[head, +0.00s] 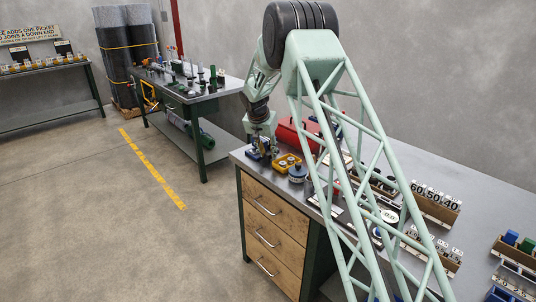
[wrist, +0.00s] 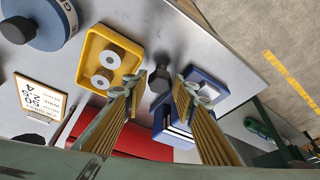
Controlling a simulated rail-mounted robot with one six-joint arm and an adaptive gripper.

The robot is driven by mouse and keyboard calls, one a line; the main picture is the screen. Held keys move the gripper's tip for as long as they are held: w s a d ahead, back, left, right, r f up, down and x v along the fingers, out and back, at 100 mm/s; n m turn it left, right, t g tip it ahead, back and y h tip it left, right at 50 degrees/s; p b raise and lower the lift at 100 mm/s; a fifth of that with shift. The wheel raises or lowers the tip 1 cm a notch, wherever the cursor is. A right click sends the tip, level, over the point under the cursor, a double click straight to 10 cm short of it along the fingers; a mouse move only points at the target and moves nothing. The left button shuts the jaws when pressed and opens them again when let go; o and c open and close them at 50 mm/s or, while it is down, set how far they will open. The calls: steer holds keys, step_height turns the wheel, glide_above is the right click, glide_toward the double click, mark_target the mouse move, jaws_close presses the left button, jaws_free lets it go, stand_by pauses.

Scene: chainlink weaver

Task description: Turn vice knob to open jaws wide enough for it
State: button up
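The blue vice (wrist: 172,128) shows in the wrist view with pale metal jaw faces; a blue block with a lighter recess (wrist: 212,84) beside it appears to be part of it. Its dark knob (wrist: 160,80) points up between my fingers. My gripper (wrist: 163,83) is open, with one ribbed finger on each side of the knob and a visible gap on both sides. In the head view my gripper (head: 262,140) is over the vice (head: 256,153) at the bench's near left corner. The arm and fingers hide part of the vice, and the jaw opening is hard to judge.
A yellow tray (wrist: 84,73) with white rolls sits left of the vice. A blue round container (wrist: 62,22), a label card (wrist: 40,98) and a red box (wrist: 150,146) are close by. The bench edge is near. Another bench (head: 190,104) stands across the floor.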

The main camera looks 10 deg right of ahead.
steer(key=c, duration=0.5)
